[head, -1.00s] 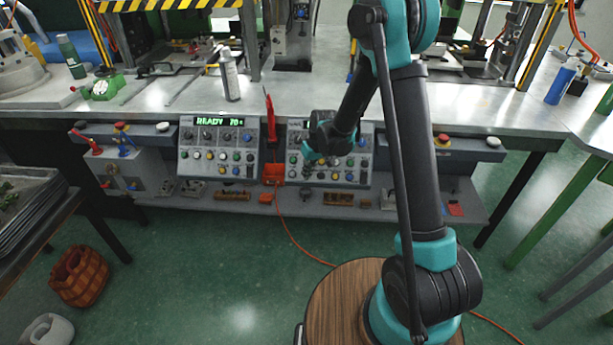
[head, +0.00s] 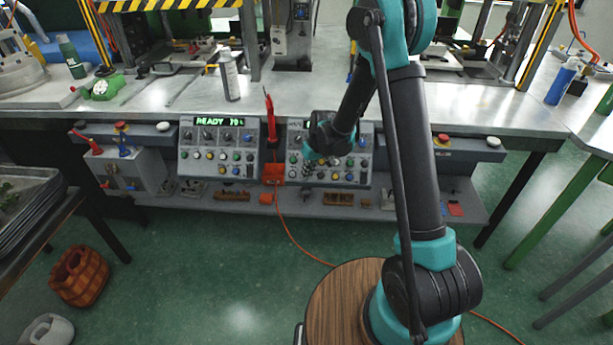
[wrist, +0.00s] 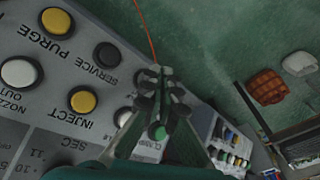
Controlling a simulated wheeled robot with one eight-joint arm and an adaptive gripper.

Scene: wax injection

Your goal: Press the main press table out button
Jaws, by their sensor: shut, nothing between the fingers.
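My gripper (head: 308,168) is in front of the right control panel (head: 350,178), low at its left side, and hides part of it. In the wrist view its fingers (wrist: 160,76) are shut with nothing between them. That view shows the tilted panel close up, with a yellow button (wrist: 83,101) labelled INJECT, a white one (wrist: 19,72) labelled NOZZLE OUT and a black one (wrist: 106,54) by SERVICE PURGE. A green button (wrist: 157,132) shows between the finger links, its label partly hidden. I cannot read a table out label. Contact with any button cannot be told.
The left control panel (head: 218,146) has a lit READY display. A red tool (head: 270,118) stands between the panels, above an orange box (head: 273,174) with an orange cable. A bottle (head: 230,77) stands on the metal bench (head: 310,98). The floor before the bench is mostly clear.

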